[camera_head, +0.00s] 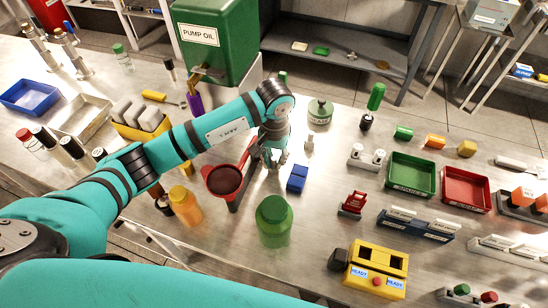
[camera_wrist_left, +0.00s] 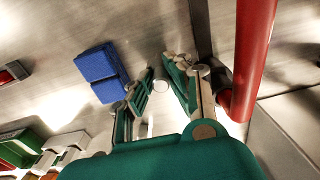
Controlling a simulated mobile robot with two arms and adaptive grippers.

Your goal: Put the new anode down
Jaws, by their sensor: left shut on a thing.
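My left gripper (camera_head: 272,163) points down over the steel bench, between a red funnel-like cup and a blue block. My right gripper is not in view.
The blue block (camera_head: 297,179) lies just right of the gripper. The red cup (camera_head: 224,180) with its dark stand is close on the left. A green jar (camera_head: 273,222) stands in front. Green (camera_head: 411,175) and red (camera_head: 466,190) trays lie farther right. A small white piece (camera_head: 309,142) stands behind.

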